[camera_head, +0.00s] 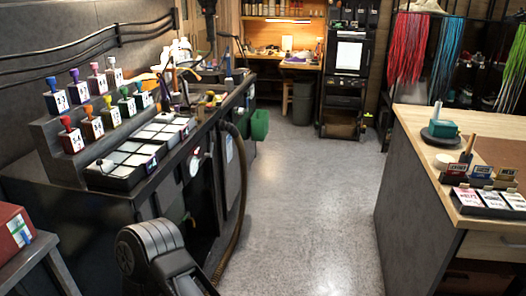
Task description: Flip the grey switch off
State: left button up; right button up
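I cannot make out a grey switch for certain in this view. The dark workbench (110,225) on the left carries a stepped rack of small labelled blocks with coloured tops (72,138). A round white gauge (194,166) sits on the bench's front side. A dark jointed arm part shows at the bottom, in front of the bench, and hides some of its lower front. No fingertips of either gripper show.
Black trays with pale compartments (122,170) lie along the bench edge. A brown hose (241,190) hangs beside it, near a green bin (260,125). A wood-topped counter (418,118) stands at right. The grey floor (312,200) between is clear.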

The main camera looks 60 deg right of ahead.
aim_at(206, 155)
jog(key=z, duration=1.8)
jog(key=i+l, duration=0.75)
jog(key=i+l+z, duration=0.1)
jog(key=i+l, duration=0.6)
jog(key=i, duration=0.2)
jog(key=i+l, duration=0.7)
jog(key=i, duration=0.15)
